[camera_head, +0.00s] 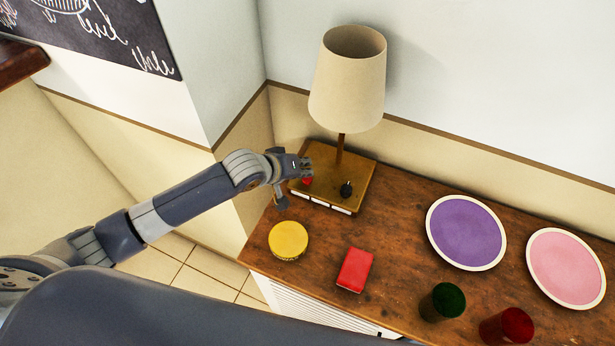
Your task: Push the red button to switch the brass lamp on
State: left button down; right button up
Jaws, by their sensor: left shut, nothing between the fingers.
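The brass lamp (340,150) stands at the back of the wooden cabinet top, with a beige shade (346,85) and a square brass base (352,181). The shade shows no clear glow. The red button (307,181) is on the left part of the base, partly covered by my left gripper. A black knob (346,189) sits to its right. My left gripper (305,168) is shut and empty, with its fingertips right at the red button. I cannot tell whether they touch it or press it down. My right gripper is not in view.
On the wooden top (400,265) are a yellow round tin (288,240), a red box (354,269), a purple plate (466,232), a pink plate (566,268), a green cup (442,302) and a dark red cup (507,326). Walls stand close behind and left of the lamp.

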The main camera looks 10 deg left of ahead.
pick_arm(q)
jog(key=shift+f, duration=0.1)
dwell(0.3)
jog(key=shift+f, duration=0.35)
dwell(0.3)
jog(key=shift+r+p, duration=0.5)
jog(key=shift+p, duration=0.4)
